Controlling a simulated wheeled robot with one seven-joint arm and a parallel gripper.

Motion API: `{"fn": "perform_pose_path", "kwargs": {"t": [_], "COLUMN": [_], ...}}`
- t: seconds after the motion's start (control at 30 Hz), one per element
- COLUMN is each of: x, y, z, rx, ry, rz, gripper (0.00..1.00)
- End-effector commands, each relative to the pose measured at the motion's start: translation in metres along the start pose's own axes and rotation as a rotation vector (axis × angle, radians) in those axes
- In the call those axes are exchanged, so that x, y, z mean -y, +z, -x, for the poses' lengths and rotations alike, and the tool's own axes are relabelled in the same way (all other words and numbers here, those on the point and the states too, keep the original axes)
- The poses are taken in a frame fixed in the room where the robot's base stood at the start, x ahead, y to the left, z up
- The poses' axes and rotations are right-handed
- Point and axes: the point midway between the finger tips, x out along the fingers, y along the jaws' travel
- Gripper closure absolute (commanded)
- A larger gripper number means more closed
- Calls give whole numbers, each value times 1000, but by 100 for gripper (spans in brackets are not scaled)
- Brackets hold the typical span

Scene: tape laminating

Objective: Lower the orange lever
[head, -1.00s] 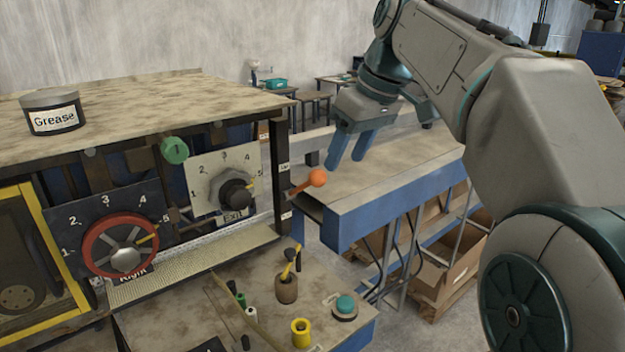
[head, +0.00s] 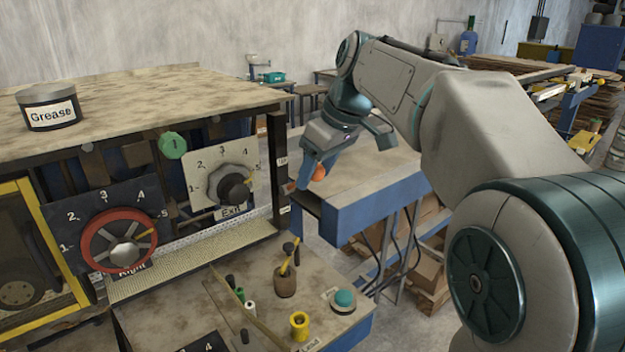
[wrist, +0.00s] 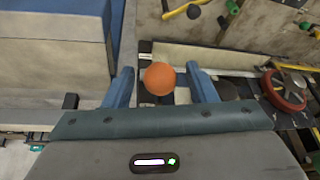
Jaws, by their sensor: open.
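The orange lever's round knob (head: 318,172) sits at the right edge of the machine, and its shaft is mostly hidden by a blue finger. My gripper (head: 318,170) is at the knob from above, fingers pointing down. In the wrist view the orange knob (wrist: 160,79) lies between the two blue fingers of my gripper (wrist: 161,88), with a gap on each side. The gripper is open. I cannot tell whether a finger touches the lever.
A blue-sided table (head: 375,205) stands just right of the lever. The machine carries a red handwheel (head: 84,250), a black knob (head: 236,188) and a green knob (head: 173,145). A bench below holds a green button (head: 344,298) and a yellow spool (head: 299,325).

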Motion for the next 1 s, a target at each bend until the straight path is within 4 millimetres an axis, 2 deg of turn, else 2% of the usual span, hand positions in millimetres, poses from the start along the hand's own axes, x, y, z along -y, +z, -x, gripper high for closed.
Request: {"fn": "perform_pose_path", "kwargs": {"t": [0.2,0.57,0.7,0.73,0.77,1.0], "x": [0,0,0,0,0,2], "y": [0,0,0,0,0,0], "z": [-24,-28,-28,-28,-28,-30], "rx": [1,0,0,0,0,-9], "ry": [-1,0,0,0,0,1], "rz": [1,0,0,0,0,5], "gripper": [48,48,87,96,100,100]}}
